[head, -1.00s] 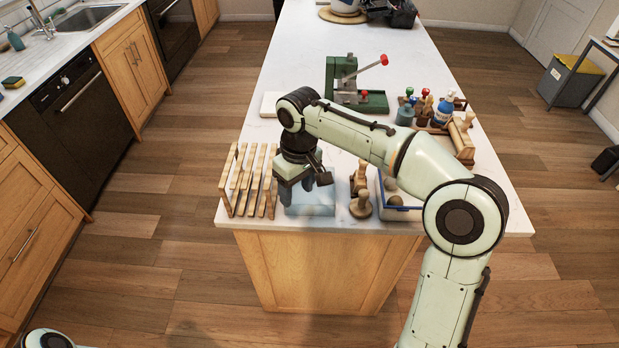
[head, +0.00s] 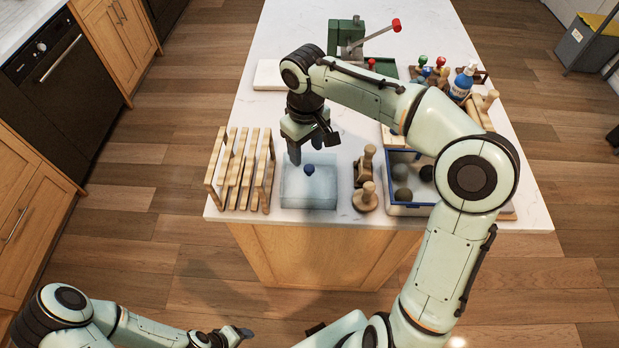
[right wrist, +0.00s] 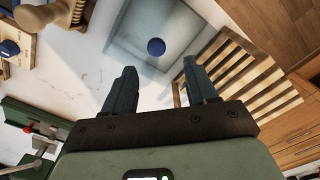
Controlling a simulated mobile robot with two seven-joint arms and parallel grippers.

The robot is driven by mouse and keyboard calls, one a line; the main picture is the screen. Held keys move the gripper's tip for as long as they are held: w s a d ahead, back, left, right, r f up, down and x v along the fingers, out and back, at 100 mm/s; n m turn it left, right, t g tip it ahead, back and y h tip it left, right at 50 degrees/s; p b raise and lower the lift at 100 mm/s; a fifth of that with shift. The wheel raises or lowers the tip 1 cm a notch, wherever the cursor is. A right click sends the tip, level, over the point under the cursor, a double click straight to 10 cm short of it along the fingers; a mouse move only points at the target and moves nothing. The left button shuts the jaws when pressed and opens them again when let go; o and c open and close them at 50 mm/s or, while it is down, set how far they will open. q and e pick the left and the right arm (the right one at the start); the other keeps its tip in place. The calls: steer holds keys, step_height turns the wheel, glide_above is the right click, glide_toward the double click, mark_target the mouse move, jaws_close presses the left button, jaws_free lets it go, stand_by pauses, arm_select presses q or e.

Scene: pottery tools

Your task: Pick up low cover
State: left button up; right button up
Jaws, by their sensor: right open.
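The low cover is a clear, pale blue box (head: 308,193) with a round dark blue knob (head: 309,170) on top. It sits at the front of the white counter. It also shows in the right wrist view (right wrist: 178,30), with its knob (right wrist: 156,47) just beyond the gap between my fingers. My right gripper (head: 312,150) is open and empty, behind and above the knob in the head view. Its two fingers also show apart in the right wrist view (right wrist: 160,72). My left gripper (head: 236,335) is low at the bottom of the head view, away from the counter; its jaws are unclear.
A wooden slatted rack (head: 240,172) stands close left of the cover. Wooden stamps (head: 365,195) and a blue-rimmed tray (head: 409,210) with dark balls stand to its right. A white slab (head: 275,75) and a green press (head: 346,38) with a red-knobbed lever are behind.

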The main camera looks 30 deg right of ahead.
mark_target(309, 168)
steer(key=shift+w+d+f, duration=0.1)
steer(key=shift+w+f, duration=0.05)
steer(key=shift+f, duration=0.55)
steer(key=f, duration=0.2)
steer(key=s+f, duration=0.1)
steer(key=f, duration=0.1)
steer(key=shift+d+f+b, duration=0.2)
steer(key=shift+b, duration=0.1)
steer(key=shift+w+f, duration=0.15)
steer(key=shift+f, duration=0.2)
jaws_close()
